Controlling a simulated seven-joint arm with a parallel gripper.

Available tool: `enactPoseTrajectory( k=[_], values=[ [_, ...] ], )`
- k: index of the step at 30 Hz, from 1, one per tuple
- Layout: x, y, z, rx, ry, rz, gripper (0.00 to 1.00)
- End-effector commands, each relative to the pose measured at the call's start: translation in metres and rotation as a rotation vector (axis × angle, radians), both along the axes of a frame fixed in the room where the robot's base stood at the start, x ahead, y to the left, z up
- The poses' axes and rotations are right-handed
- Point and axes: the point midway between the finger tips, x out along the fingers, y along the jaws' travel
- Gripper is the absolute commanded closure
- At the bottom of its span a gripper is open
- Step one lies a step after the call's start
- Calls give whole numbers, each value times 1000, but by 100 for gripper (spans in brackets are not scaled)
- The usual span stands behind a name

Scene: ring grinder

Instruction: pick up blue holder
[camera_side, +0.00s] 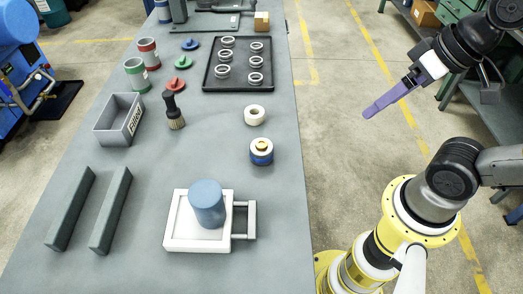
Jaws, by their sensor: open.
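A small round blue and white holder (261,155) with a gold-coloured top stands upright on the grey table, right of centre. A larger plain blue cylinder (207,204) stands on a white square fixture (183,242) nearer the front; I cannot tell for certain which of the two is the blue holder. My gripper (372,111), with long purple fingers, is at the upper right, above the floor beyond the table's right edge. It is open and empty, apart from both blue things. The fingers overlap in this view, so the gap between them is hidden.
A white ring (255,115) lies behind the small holder. A black tray (238,84) holds several rings. A brush (173,112), a grey bin (118,121) and two dark bars (112,212) occupy the left. The table between bars and small holder is clear.

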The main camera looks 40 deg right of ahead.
Motion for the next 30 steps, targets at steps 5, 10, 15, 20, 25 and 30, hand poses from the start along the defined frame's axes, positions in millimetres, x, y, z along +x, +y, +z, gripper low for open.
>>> enactPoseTrajectory(
  k=[5, 10, 15, 20, 25, 30],
  values=[
    [17, 38, -5, 262, 212, -137, 0],
    [48, 65, -14, 514, 447, -314, 0],
    [95, 78, -31, 775, 687, -530, 0],
    [142, 72, -59, 1004, 877, -743, 0],
    [180, 50, -105, 1202, 1029, -956, 0],
    [188, 29, -148, 1285, 1122, -1095, 0]
  ],
)
